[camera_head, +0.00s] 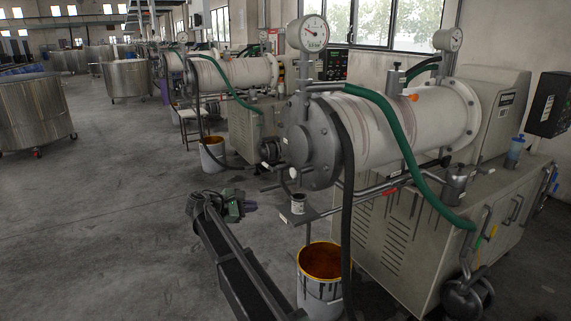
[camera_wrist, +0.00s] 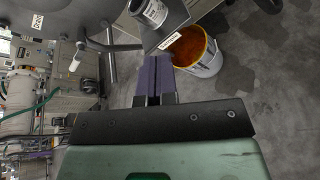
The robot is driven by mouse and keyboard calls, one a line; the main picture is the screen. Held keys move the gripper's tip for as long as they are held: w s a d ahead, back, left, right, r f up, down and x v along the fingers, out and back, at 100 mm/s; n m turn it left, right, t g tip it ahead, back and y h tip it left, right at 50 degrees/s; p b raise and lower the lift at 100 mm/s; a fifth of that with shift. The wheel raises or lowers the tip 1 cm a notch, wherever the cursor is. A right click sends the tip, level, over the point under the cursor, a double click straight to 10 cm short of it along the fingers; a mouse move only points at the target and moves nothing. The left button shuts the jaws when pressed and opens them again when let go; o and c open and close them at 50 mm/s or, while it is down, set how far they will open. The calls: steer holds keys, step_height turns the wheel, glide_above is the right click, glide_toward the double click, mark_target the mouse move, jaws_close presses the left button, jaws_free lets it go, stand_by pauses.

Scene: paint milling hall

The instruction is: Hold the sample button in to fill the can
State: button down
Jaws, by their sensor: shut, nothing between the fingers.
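A small pale can (camera_head: 298,203) stands on a narrow dark shelf (camera_head: 310,214) below the mill's round end plate. I cannot surely make out the sample button; a small white-tipped part (camera_wrist: 76,59) shows at left. The can's fill is unclear.
A bucket of orange paint (camera_head: 320,284) stands on the floor under the shelf. A black hose (camera_head: 347,220) hangs beside it, and a green hose (camera_head: 405,145) crosses the mill (camera_head: 410,125). The floor left of my arm is clear.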

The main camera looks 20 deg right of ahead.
mark_target(291, 173)
steer(key=w+r+n+h, duration=0.3)
steer(key=r+n+h, duration=0.1)
steer(key=r+n, duration=0.1)
steer(key=shift+w+d+r+n+t, duration=0.15)
steer(key=shift+w+r+n+t, duration=0.2)
steer(key=shift+n, duration=0.55)
steer(key=shift+d, duration=0.1)
steer(key=d, duration=0.4)
steer(key=w+d, duration=0.1)
steer(key=d, duration=0.4)
steer(key=w+d, duration=0.1)
steer(key=d, duration=0.3)
steer(key=shift+d, duration=0.4)
steer(key=shift+w+d, duration=0.1)
steer(key=shift+d, duration=0.7)
steer(key=shift+d+r, duration=0.1)
steer(key=shift+d, duration=0.15)
